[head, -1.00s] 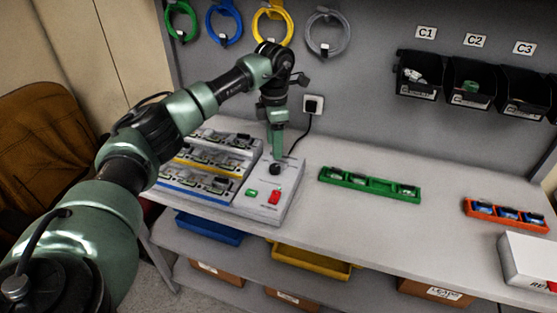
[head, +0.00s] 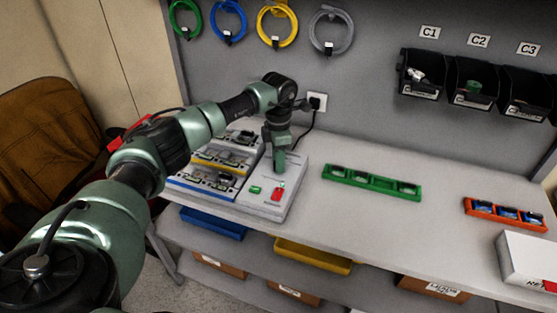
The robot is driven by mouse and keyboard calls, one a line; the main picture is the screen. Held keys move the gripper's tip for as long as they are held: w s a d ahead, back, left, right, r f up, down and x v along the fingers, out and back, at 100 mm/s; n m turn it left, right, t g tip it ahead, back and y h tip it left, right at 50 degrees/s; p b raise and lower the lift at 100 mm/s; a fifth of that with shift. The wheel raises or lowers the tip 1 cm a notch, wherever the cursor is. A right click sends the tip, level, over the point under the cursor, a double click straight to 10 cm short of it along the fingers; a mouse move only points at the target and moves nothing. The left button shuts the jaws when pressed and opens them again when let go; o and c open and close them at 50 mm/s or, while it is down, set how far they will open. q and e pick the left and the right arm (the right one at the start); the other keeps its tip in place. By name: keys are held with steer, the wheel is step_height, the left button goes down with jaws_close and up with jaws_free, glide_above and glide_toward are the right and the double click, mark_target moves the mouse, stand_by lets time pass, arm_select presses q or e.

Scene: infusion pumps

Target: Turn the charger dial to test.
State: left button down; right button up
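The charger (head: 264,204) is a white box at the right end of the row of charging bays on the bench. A green button (head: 254,190) and a red switch (head: 278,193) show on its top, near the front. My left gripper (head: 279,168) points down over the middle of the charger's top, behind the red switch. The dial is hidden behind the gripper, so I cannot tell its setting or whether the fingers touch it. The finger gap does not show. My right gripper is out of view.
Charging bays (head: 205,180) holding several devices stand left of the charger. A green tray (head: 371,183) and an orange tray (head: 506,213) lie to the right, with clear bench between. A black cord runs from a wall socket (head: 316,101) behind the charger. Black bins (head: 470,85) hang above.

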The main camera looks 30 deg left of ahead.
arm_select(q)
steer(key=shift+n, duration=0.4)
steer(key=n, duration=0.3)
steer(key=shift+r+n, duration=0.1)
steer(key=shift+n, duration=0.2)
steer(key=n, duration=0.4)
steer(key=shift+a+n, duration=0.1)
steer(key=shift+n, duration=0.2)
steer(key=n, duration=0.4)
steer(key=shift+r+p, duration=0.1)
steer(key=shift+p, duration=0.2)
steer(key=shift+w+n+p, duration=0.1)
steer(key=shift+n+p, duration=0.25)
steer(key=shift+n, duration=2.15)
steer(key=c, duration=1.1)
jaws_free()
